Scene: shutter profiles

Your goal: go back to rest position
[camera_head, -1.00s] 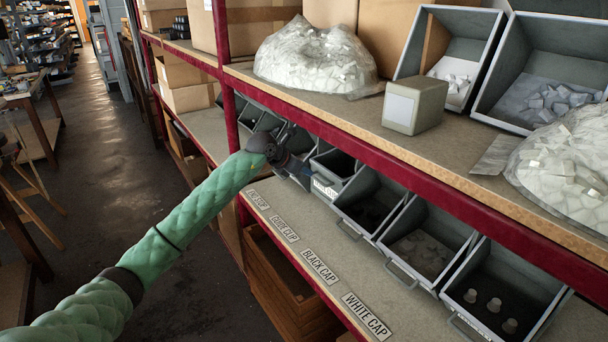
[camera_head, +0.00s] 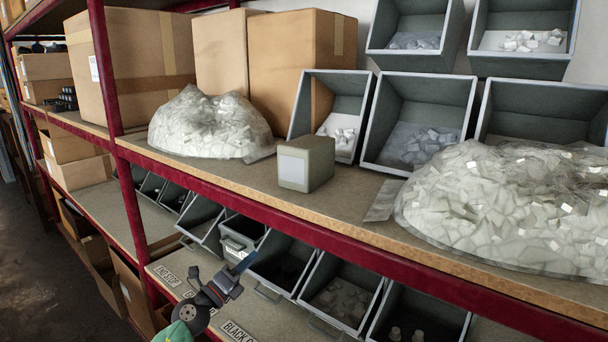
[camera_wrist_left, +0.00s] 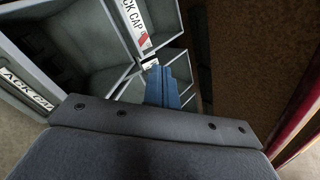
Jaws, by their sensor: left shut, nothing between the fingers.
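My left gripper (camera_head: 245,262) shows at the lower middle of the head view, with a dark wrist and blue fingers. Its fingers are shut with nothing between them. It is in front of the lower shelf's grey bins, close to the bin with a white label (camera_head: 236,246). In the left wrist view, the blue fingers (camera_wrist_left: 162,88) are together, beside grey bins (camera_wrist_left: 85,50) with "CAP" labels. I cannot tell whether the fingers touch a bin. My right gripper is not in view.
The red shelf edge (camera_head: 340,240) runs above the lower bins. The upper shelf holds two bags of white pieces (camera_head: 210,125) (camera_head: 510,200), a small grey box (camera_head: 306,163), cardboard boxes (camera_head: 300,50) and tilted bins. Floor (camera_head: 40,270) is open at left.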

